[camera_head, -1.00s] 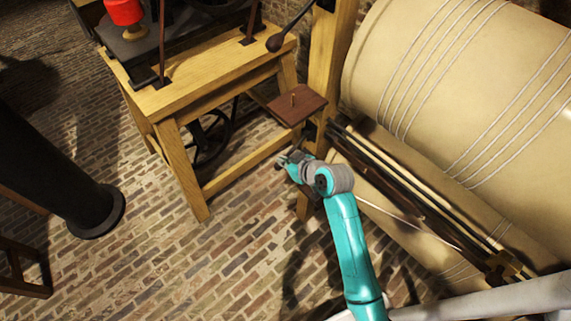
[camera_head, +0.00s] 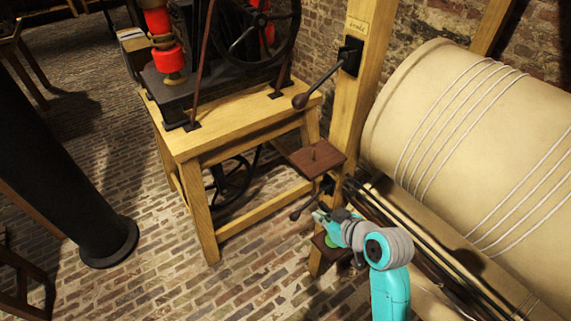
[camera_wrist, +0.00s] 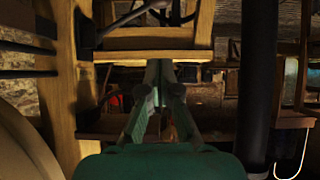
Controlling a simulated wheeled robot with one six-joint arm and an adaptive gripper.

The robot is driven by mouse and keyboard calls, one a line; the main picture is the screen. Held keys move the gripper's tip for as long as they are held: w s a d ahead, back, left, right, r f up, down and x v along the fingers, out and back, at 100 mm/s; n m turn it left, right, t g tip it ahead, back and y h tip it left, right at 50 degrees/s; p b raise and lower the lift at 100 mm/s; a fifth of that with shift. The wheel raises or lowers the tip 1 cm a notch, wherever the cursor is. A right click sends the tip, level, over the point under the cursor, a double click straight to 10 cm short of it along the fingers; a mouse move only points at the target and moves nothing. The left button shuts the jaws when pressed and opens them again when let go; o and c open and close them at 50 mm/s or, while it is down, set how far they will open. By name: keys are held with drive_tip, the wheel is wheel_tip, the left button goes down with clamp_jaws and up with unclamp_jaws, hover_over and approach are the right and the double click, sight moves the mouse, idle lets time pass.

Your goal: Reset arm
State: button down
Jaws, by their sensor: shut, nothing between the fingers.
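My gripper (camera_head: 320,216) is at the end of my teal and grey arm, low in the middle of the head view. It points left, in front of the wooden post (camera_head: 345,125) and below a small brown shelf (camera_head: 317,159) with a peg. In the wrist view my gripper's fingers (camera_wrist: 158,70) converge to a point and are shut with nothing between them. Beyond the fingers are wooden beams (camera_wrist: 150,56) of a frame.
A wooden bench (camera_head: 240,127) with a red and black machine stands left of the post. A black lever (camera_head: 320,85) sticks out from the post. A large beige roll (camera_head: 470,130) lies at right. A black column (camera_head: 70,190) stands at left. Brick floor (camera_head: 160,285) is open between.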

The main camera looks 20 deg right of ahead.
drive_tip(key=s+a+f+m+t+h, duration=0.15)
drive_tip(key=s+f, duration=0.25)
drive_tip(key=s, duration=0.5)
drive_tip(key=s+a+f+m+h, duration=0.1)
drive_tip(key=s+f+m+h, duration=0.15)
drive_tip(key=s, duration=0.75)
drive_tip(key=s+r+t, duration=0.1)
drive_tip(key=s+r, duration=0.1)
drive_tip(key=s, duration=0.4)
drive_tip(key=s+a+r, duration=0.1)
drive_tip(key=s+r, duration=0.2)
drive_tip(key=s, duration=0.2)
drive_tip(key=s+r+t, duration=0.1)
drive_tip(key=s+r, duration=0.2)
drive_tip(key=s, duration=0.3)
drive_tip(key=shift+s+a+t+y, duration=0.15)
drive_tip(key=shift+s+t+y, duration=0.2)
drive_tip(key=shift+y, duration=0.05)
